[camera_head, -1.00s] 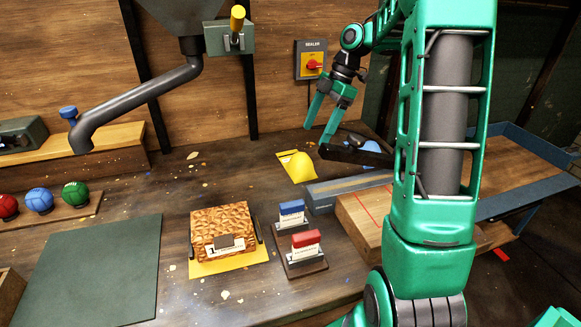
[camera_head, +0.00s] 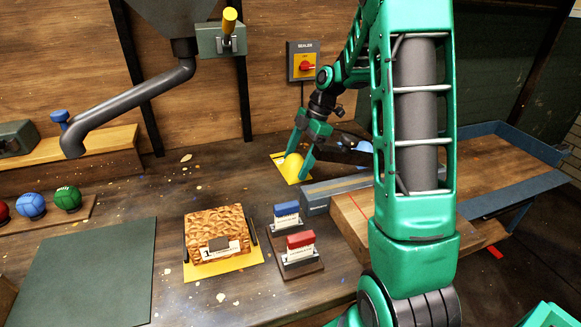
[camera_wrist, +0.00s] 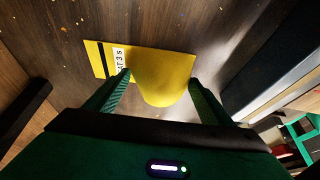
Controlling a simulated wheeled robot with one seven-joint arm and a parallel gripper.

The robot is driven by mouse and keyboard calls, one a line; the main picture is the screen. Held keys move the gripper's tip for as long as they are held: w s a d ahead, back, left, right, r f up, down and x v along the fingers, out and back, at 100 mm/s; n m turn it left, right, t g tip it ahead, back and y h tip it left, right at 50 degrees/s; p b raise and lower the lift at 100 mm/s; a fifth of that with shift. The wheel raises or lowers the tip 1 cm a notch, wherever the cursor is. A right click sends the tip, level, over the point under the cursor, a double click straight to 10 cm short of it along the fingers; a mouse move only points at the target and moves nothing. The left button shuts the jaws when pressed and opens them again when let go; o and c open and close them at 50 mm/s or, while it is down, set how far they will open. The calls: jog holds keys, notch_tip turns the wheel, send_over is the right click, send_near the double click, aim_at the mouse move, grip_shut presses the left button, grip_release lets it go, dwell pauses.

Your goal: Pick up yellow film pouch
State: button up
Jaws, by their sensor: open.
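The yellow film pouch (camera_head: 291,163) lies on the workbench, below the sealer switch in the head view. It has a rounded bulge and a flat part. In the wrist view the pouch (camera_wrist: 165,75) shows a black stripe and a white label reading "AT 3 s" on its flat left part. My gripper (camera_head: 298,166) is low over the pouch with its fingers open. In the wrist view the fingers (camera_wrist: 160,88) stand on either side of the bulge, the left one close to the label. I cannot tell whether either finger touches it.
A grey-blue sealer bar (camera_head: 335,190) lies right of the pouch, near a wooden block (camera_head: 352,222). Blue and red stamps (camera_head: 300,240) and a brown patterned block (camera_head: 213,228) on a yellow sheet stand nearer. A green mat (camera_head: 85,270) lies left. Bench left of the pouch is free.

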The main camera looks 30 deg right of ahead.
aim_at(295, 154)
jog(key=shift+f, duration=0.1)
jog(key=shift+c, duration=0.3)
jog(key=c, duration=1.3)
jog(key=shift+r, duration=0.45)
notch_tip(295, 154, up, 3)
jog(key=shift+r, duration=0.15)
jog(key=s+a+r, duration=0.2)
jog(key=a, duration=0.1)
jog(key=s+a+r, duration=0.2)
jog(key=a, duration=0.1)
jog(key=s+a+r, duration=0.2)
jog(key=a, duration=0.1)
jog(key=shift+s+a+r, duration=0.25)
jog(key=shift+a+r, duration=0.15)
